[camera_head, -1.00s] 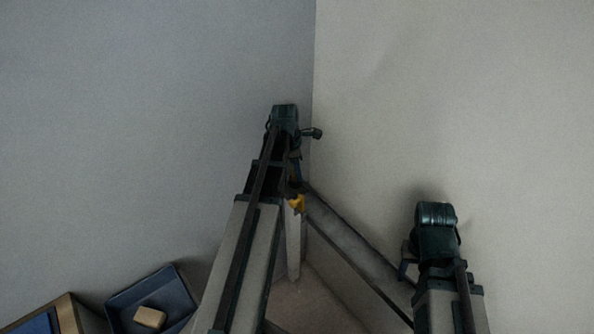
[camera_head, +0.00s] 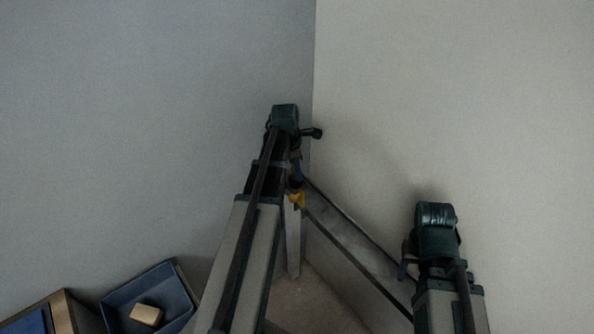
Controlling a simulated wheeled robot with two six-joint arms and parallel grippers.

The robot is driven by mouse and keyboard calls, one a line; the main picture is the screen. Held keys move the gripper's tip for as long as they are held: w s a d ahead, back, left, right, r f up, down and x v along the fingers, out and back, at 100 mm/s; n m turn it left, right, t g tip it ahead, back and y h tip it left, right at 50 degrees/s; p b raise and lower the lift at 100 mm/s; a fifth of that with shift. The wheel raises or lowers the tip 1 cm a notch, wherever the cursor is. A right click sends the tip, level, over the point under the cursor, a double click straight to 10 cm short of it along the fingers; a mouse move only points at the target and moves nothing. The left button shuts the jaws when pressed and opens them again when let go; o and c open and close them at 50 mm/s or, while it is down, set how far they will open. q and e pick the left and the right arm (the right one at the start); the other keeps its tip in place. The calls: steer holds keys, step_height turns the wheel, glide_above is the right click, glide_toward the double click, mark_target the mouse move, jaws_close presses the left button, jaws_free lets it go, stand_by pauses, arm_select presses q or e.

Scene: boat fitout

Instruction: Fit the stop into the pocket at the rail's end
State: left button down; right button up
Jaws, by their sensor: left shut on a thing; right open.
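My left gripper (camera_head: 296,182) is at the room's corner, beside the upper end of a long grey rail-like ledge (camera_head: 352,231). It is shut on a small yellow piece (camera_head: 297,199), which I take to be the stop. My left arm hides much of the gripper and part of the piece. I cannot make out the pocket, or whether the yellow piece touches the ledge. My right gripper (camera_head: 404,268) is open, mostly hidden by its own wrist, near the lower right part of the ledge.
A dark blue tray (camera_head: 119,309) holding a tan block (camera_head: 146,314) is at the lower left. A wood-edged box (camera_head: 66,312) with a blue inside stands left of it. Two plain walls meet behind my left gripper. Brown floor (camera_head: 305,302) shows between my arms.

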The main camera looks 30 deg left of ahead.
arm_select(q)
steer(key=c, duration=0.5)
jaws_free()
steer(key=shift+c, duration=0.2)
steer(key=shift+r, duration=0.1)
arm_select(e)
steer(key=shift+r, duration=0.1)
arm_select(q)
step_height(320, 180, up, 14)
steer(key=s+a+p, duration=0.1)
steer(key=p, duration=1.2)
steer(key=shift+s+a+f+p, duration=0.2)
steer(key=shift+s+f+p, duration=0.05)
steer(key=shift+p, duration=0.1)
arm_select(e)
step_height(320, 180, up, 14)
steer(key=shift+f, duration=0.25)
